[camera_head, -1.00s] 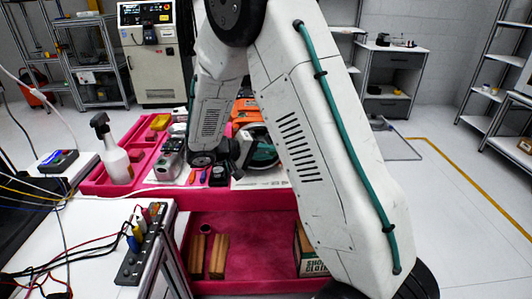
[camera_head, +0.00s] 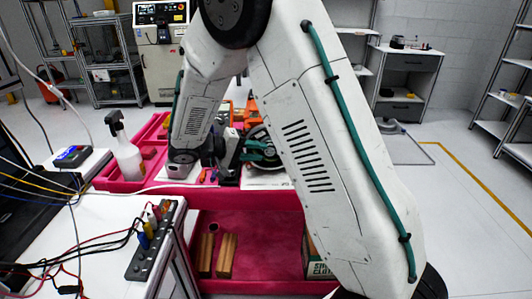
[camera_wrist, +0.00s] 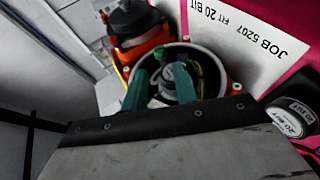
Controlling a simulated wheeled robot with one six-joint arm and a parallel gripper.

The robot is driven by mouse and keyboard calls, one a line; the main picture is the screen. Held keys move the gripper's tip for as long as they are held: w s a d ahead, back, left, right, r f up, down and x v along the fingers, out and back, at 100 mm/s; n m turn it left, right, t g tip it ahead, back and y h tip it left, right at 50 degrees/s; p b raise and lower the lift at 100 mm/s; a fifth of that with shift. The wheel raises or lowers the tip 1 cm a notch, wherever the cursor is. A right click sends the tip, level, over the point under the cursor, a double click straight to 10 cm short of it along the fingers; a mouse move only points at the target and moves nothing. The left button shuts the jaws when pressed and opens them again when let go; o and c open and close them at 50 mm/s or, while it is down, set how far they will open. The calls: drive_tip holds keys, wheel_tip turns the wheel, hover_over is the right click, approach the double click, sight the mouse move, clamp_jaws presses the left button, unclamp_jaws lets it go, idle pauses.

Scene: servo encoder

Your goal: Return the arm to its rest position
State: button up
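My white arm with a teal cable fills the middle of the head view, its forearm reaching down over the pink tray cart (camera_head: 262,200). In the wrist view, my gripper (camera_wrist: 160,85) shows two teal fingers with a gap between them, and nothing is clearly held. Beyond the fingers is a round grey-rimmed housing (camera_wrist: 207,62) with green and yellow wires inside. An orange and black part (camera_wrist: 135,28) lies beside it. A white card reading JOB 5207 (camera_wrist: 245,35) lies to the right.
A white spray bottle (camera_head: 125,150) stands at the cart's left. Wooden blocks (camera_head: 226,255) and a shop-cloth box (camera_head: 316,258) sit on the lower level. A white bench with a power strip (camera_head: 152,240) and cables is at left. Open floor lies at right.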

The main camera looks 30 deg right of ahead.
drive_tip(key=shift+a, duration=0.15)
idle(0.4)
drive_tip(key=s+a+r+n+t+y, duration=0.1)
drive_tip(key=s+r+y, duration=0.3)
drive_tip(key=s, duration=0.6)
drive_tip(key=s+a+r+n+t+y, duration=0.1)
drive_tip(key=s+a+r+y, duration=0.2)
drive_tip(key=s, duration=0.7)
drive_tip(key=s+a+r+n+t+y, duration=0.1)
drive_tip(key=s+a+r+y, duration=0.3)
drive_tip(key=s, duration=0.6)
drive_tip(key=y, duration=0.2)
drive_tip(key=shift+r+n+t+y, duration=0.3)
drive_tip(key=shift+n+t+y, duration=0.1)
